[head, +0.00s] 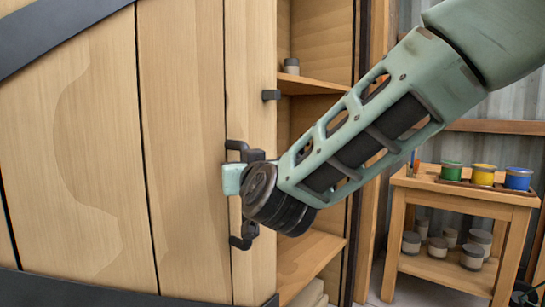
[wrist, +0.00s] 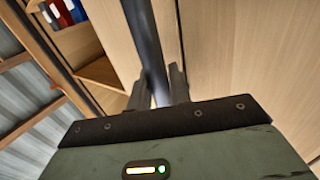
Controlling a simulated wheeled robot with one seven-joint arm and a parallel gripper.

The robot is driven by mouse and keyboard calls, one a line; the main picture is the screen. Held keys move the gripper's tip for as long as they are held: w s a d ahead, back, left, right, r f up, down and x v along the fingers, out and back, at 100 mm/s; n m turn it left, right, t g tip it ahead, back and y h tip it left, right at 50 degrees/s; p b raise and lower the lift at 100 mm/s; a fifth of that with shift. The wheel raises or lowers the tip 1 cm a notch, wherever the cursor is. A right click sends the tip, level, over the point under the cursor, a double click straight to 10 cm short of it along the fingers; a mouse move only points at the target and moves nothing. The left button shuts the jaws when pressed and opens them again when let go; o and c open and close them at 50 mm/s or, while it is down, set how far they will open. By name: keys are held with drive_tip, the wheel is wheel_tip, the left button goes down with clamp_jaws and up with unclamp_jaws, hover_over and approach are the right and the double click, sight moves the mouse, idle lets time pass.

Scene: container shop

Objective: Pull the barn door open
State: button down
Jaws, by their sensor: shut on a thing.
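The barn door (head: 100,150) is pale wood planks with dark straps and fills the left of the head view. It also shows in the wrist view (wrist: 235,50). Its black upright bar handle (head: 240,243) is near the door's right edge. My gripper (head: 243,177) is shut on the handle's middle, hiding that part. In the wrist view the handle (wrist: 147,40) runs between the two dark fingers. A gap stands open to the right of the door, with shelves showing inside.
A shelf (head: 315,86) inside holds a small jar (head: 291,66). A wooden stand (head: 455,195) at the right bears green, yellow and blue paint pots, with several jars below. A corrugated wall (head: 510,105) is behind it.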

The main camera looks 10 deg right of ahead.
sight(204, 169)
drive_tip(key=s+a, duration=0.2)
drive_tip(key=s+a+p, duration=0.1)
drive_tip(key=s+a, duration=0.1)
drive_tip(key=a, duration=0.1)
drive_tip(key=s+a, duration=0.2)
drive_tip(key=shift+a, duration=0.35)
drive_tip(key=shift+r, duration=0.1)
drive_tip(key=c, duration=1.6)
unclamp_jaws()
drive_tip(key=shift+w, duration=0.1)
drive_tip(key=s, duration=1.1)
drive_tip(key=s+d, duration=0.1)
drive_tip(key=s, duration=0.5)
drive_tip(key=shift+s+d, duration=0.1)
drive_tip(key=shift+s, duration=0.15)
drive_tip(key=shift+w, duration=0.1)
